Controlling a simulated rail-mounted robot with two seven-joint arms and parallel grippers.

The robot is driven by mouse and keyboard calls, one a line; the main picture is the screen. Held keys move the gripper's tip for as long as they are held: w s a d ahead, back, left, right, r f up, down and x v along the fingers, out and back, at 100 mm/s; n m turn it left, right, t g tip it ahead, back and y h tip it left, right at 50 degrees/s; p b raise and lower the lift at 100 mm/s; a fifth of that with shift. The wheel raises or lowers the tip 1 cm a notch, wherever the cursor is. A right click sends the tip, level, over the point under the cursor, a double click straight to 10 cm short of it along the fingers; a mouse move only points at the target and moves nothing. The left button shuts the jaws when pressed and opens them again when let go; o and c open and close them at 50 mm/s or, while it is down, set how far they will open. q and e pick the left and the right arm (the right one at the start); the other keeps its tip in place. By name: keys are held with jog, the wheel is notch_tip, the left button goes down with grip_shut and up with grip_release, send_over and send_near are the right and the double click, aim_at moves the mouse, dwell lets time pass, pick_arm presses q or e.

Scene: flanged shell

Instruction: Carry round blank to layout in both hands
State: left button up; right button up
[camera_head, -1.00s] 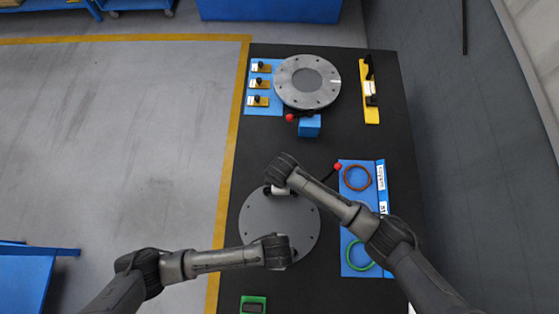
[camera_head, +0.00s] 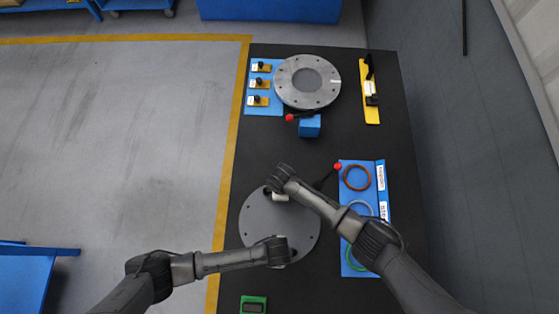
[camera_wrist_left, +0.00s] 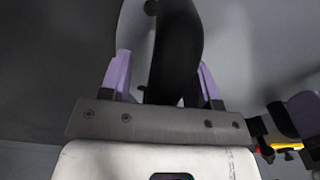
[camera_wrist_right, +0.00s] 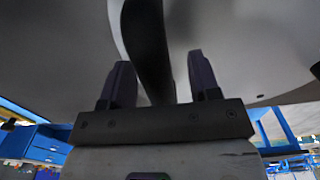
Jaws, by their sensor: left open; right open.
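The round blank, a flat grey disc (camera_head: 258,222), lies on the black table, partly covered by my arms. My left gripper (camera_wrist_left: 162,75) is over its lower right edge in the head view. In the left wrist view its two purple fingers stand apart, with a black curved bar (camera_wrist_left: 175,45) between them. My right gripper (camera_wrist_right: 160,80) is over the upper edge. In the right wrist view its fingers are apart, also with a black curved bar (camera_wrist_right: 148,45) between them. Neither gripper is closed. The fingertips are hidden in the head view, and I cannot identify a layout place.
A flanged metal ring (camera_head: 290,85) stands at the far end beside a blue mat of small yellow blocks (camera_head: 259,84). A yellow tool holder (camera_head: 372,112) is right of it. A blue tray (camera_head: 347,268) with coloured rings lies on the right. A red-knobbed lever (camera_head: 337,166) is near my right arm.

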pick_arm(q)
grip_shut()
pick_arm(e)
grip_shut()
dwell(1.0)
pick_arm(q)
jog(key=shift+r, duration=0.2)
pick_arm(e)
jog(key=shift+a+r, duration=0.1)
jog(key=shift+r, duration=0.15)
